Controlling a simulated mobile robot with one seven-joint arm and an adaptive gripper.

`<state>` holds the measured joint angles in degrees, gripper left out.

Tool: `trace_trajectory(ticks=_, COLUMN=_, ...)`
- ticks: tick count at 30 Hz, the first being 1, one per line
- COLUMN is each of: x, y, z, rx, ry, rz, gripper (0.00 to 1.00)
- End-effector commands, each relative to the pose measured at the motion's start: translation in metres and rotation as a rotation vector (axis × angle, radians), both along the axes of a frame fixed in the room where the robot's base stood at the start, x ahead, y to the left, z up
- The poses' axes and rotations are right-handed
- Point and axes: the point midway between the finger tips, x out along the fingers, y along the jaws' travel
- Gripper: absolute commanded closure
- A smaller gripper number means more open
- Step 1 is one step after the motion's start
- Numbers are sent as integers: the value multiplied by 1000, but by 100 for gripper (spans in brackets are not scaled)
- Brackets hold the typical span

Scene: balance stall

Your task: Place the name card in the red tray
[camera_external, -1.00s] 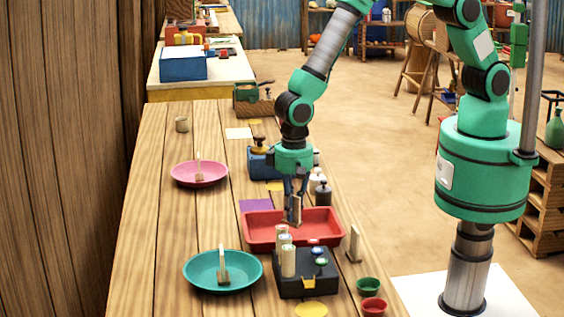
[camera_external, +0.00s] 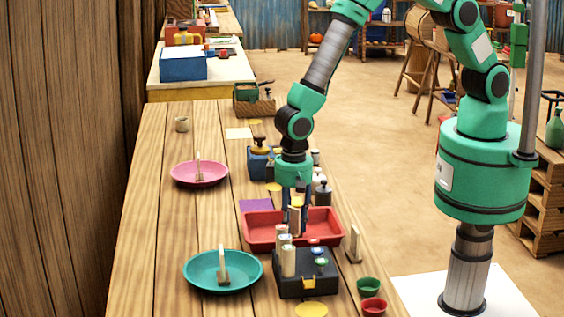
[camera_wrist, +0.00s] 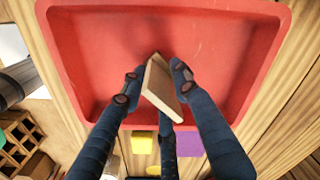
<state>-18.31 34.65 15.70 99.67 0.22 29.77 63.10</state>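The name card (camera_external: 294,220) is a small pale wooden piece standing nearly upright over the red tray (camera_external: 250,234). It also shows between my fingers in the wrist view (camera_wrist: 163,88), with the red tray (camera_wrist: 220,50) behind it. My gripper (camera_external: 294,210) reaches down into the tray area with its fingers around the card. In the wrist view, my gripper (camera_wrist: 155,85) has its fingers apart. A narrow gap shows on the card's left, and the right fingertip is close to or touching it. Whether the card rests on the tray floor is hard to tell.
A black block with upright cylinders (camera_external: 305,283) stands right in front of the tray. Another wooden card (camera_external: 354,243) stands to its right. A teal plate (camera_external: 205,276) and a pink plate (camera_external: 185,172) each hold a similar piece. Dark bottles stand behind the tray.

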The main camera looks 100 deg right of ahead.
Motion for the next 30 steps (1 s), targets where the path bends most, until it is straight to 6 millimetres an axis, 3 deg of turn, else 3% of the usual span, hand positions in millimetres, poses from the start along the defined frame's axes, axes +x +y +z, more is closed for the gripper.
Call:
trace_trajectory(ticks=8, x=0, y=0, z=2, rx=0, ry=0, rz=0, gripper=70)
trace_trajectory(ticks=14, x=1, y=0, z=14, rx=1, ry=-2, rz=0, gripper=70)
trace_trajectory(ticks=30, x=0, y=0, z=97, rx=1, ry=-2, rz=0, gripper=70)
